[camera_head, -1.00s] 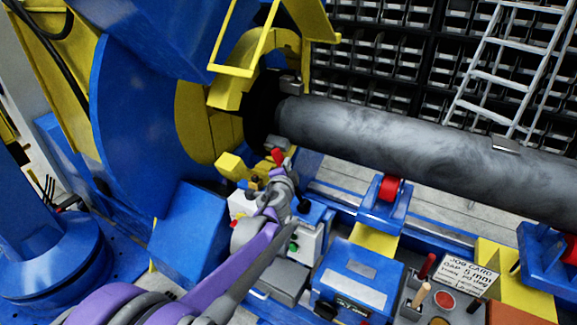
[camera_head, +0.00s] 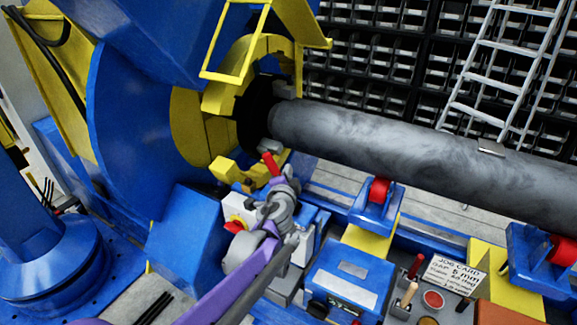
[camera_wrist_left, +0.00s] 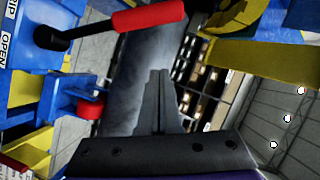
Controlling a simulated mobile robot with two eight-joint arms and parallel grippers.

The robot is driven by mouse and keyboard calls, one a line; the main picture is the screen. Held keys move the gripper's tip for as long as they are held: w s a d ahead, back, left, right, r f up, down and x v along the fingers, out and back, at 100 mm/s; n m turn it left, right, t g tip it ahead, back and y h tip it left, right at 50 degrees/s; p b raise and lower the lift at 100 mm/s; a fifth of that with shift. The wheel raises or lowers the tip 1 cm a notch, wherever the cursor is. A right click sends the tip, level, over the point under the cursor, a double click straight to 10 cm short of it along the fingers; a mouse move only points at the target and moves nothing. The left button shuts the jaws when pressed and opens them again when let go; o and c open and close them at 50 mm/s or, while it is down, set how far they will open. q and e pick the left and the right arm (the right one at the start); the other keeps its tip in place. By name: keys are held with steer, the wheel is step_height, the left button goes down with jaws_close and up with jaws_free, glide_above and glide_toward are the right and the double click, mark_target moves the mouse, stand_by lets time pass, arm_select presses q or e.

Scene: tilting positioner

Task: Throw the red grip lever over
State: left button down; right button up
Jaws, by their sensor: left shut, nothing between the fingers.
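The red grip lever (camera_head: 271,164) stands tilted by the yellow chuck jaws in the head view. In the left wrist view its red handle (camera_wrist_left: 148,17) crosses the top of the picture, on a black rod that runs left to a blue housing with an "OPEN" label. My left gripper (camera_head: 287,173) is just right of the lever in the head view, its tips partly hard to make out. In the left wrist view my left gripper (camera_wrist_left: 159,74) is shut and empty, its tips below the red handle in the picture with a visible gap. My right gripper is not in view.
A grey pipe (camera_head: 400,145) runs from the chuck to the right over red rollers (camera_head: 379,190). A box with a red and yellow switch (camera_head: 235,225) sits under my left wrist.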

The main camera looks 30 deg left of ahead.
arm_select(q)
steer(key=v, duration=0.5)
steer(key=shift+s+a+r, duration=0.15)
steer(key=shift+a, duration=0.1)
